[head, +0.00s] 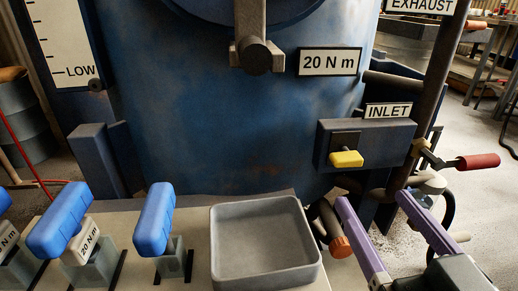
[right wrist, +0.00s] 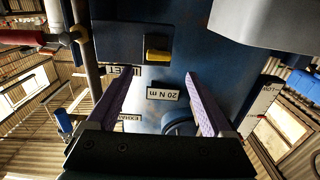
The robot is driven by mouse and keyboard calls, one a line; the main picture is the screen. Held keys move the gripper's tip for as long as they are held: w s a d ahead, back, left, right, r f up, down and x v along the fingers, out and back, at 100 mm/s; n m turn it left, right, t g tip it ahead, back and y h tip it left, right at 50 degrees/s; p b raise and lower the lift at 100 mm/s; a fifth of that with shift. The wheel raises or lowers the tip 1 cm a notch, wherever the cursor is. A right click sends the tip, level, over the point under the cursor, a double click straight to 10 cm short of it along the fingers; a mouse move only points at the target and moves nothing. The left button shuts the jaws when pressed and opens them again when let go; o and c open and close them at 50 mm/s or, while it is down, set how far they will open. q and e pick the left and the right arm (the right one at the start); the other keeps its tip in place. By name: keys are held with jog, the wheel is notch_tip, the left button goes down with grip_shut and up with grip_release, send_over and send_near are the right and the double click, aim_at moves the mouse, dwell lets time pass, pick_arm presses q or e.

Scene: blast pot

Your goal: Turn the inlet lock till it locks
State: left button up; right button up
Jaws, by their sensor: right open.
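The inlet lock is a yellow tab (head: 346,159) on the front of a dark blue box (head: 378,140) under the INLET sign (head: 388,110). The tab lies roughly level in the head view. My right gripper (head: 373,200) has purple fingers spread wide, with nothing between them. It is in front of and below the box, apart from the tab. In the right wrist view, which is upside down, the yellow tab (right wrist: 157,56) shows beyond the open fingers (right wrist: 160,76). My left gripper is not in view.
A red-handled lever (head: 478,162) sticks out right of the box, beside an upright pipe (head: 430,90). A grey tray (head: 220,247) and blue-handled tools (head: 154,220) are on the bench at lower left. The blue pot (head: 220,120) stands behind.

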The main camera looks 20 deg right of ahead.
aim_at(350, 165)
jog(key=b+x, duration=0.2)
jog(key=x, duration=0.7)
jog(key=shift+w+d, duration=0.25)
jog(key=shift+w, duration=0.05)
jog(key=shift+c, duration=0.2)
grip_shut()
